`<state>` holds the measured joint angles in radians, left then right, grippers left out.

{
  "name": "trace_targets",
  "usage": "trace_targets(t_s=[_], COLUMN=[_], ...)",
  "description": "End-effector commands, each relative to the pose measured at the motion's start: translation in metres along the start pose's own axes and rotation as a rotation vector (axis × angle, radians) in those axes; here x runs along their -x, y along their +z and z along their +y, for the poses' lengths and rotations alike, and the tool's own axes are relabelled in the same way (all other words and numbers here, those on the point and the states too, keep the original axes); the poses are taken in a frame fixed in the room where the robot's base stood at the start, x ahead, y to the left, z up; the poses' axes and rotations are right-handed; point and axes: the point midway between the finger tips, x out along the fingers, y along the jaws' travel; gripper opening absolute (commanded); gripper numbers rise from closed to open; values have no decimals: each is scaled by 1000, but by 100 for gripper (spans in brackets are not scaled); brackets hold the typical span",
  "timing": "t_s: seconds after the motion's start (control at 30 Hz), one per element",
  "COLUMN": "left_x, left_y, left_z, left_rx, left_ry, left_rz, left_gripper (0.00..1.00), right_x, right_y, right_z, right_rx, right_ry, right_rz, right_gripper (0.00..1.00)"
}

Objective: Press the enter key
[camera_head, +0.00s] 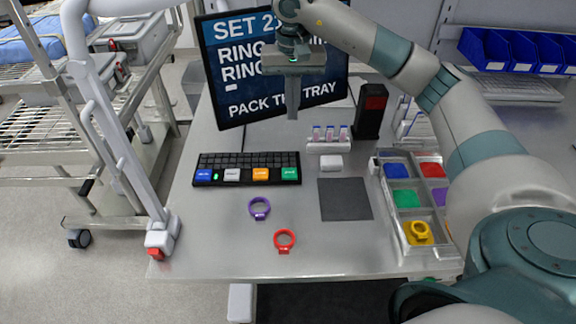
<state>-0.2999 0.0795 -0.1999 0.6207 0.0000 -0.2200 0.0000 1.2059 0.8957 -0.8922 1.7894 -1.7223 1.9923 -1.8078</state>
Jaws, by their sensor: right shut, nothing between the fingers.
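A black keyboard (247,162) lies on the grey table. Its front row has a blue key (203,175), a white key (232,175), an orange key (260,174) and a green key (290,174) at the right end. Their labels are too small to read, so I cannot tell which is enter. My right gripper (292,112) is shut and empty, pointing down. It appears in front of the monitor, above and apart from the keyboard, in line with its right end. My left gripper is out of view.
A tilted monitor (226,62) stands behind the keyboard. A purple ring (259,208), a red ring (285,241) and a dark square mat (344,199) lie in front. A compartment tray (393,220) with a yellow ring (418,232) is at right. A small vial rack (329,147) stands behind the mat.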

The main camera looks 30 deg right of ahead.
Motion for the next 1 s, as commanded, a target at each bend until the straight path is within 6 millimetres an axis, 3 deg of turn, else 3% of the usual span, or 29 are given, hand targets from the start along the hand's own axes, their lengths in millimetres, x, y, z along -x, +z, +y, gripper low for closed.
trace_targets(t_s=[0.4,1.0], left_x=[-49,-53], left_y=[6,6], left_z=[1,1], left_rx=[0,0], left_ry=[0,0], left_rz=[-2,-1], left_gripper=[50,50], right_x=[-49,-54], right_y=[0,0], right_z=[0,0], right_rx=[0,0], right_ry=[0,0], right_rz=[0,0], right_gripper=[0,0])
